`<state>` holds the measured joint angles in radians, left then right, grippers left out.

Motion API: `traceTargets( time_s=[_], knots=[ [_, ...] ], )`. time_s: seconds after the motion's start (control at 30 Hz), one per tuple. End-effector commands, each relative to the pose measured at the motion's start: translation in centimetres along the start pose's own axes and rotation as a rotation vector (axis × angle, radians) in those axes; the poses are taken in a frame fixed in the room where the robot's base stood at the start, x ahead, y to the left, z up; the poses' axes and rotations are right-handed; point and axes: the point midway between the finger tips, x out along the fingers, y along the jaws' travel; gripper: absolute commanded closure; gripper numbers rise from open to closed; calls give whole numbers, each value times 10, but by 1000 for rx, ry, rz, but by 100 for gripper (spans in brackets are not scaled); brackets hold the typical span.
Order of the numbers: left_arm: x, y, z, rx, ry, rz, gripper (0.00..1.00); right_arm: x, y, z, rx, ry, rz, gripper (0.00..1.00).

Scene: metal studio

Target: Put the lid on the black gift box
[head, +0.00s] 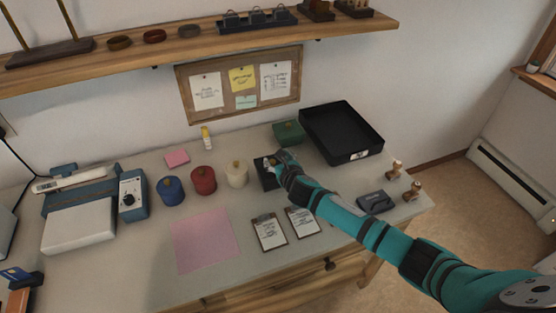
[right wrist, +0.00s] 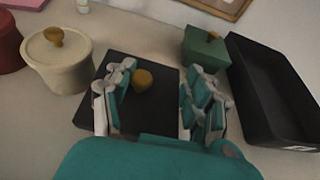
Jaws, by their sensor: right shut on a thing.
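The black square lid (right wrist: 152,100) with a round gold knob (right wrist: 142,80) shows between my right gripper's fingers in the right wrist view. My right gripper (right wrist: 160,103) is shut on this lid, one finger on either side of the knob. In the head view the right gripper (head: 281,163) is at the black gift box (head: 265,178), right of the cream pot. The gripper and lid hide most of the box, and I cannot tell whether the lid is seated on it. My left gripper is not in view.
A green box (head: 288,131) and a large black tray (head: 359,149) stand behind and to the right. The cream (head: 237,175), red (head: 203,181) and blue (head: 170,190) pots stand to the left. Two small clipboards (head: 269,233) lie in front. A dark block (head: 376,202) and wooden stamps (head: 412,191) are at right.

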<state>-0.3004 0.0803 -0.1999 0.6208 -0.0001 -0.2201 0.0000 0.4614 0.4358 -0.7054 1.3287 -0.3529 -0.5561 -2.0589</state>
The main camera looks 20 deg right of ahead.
Motion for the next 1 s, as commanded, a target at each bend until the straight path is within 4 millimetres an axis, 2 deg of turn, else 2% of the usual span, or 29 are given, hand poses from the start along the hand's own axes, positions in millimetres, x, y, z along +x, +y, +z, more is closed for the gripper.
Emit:
traceTargets(
  time_s=[1.0],
  knots=[
    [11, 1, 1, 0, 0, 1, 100, 6, 1, -14, 0, -1, 0, 67]
  ],
)
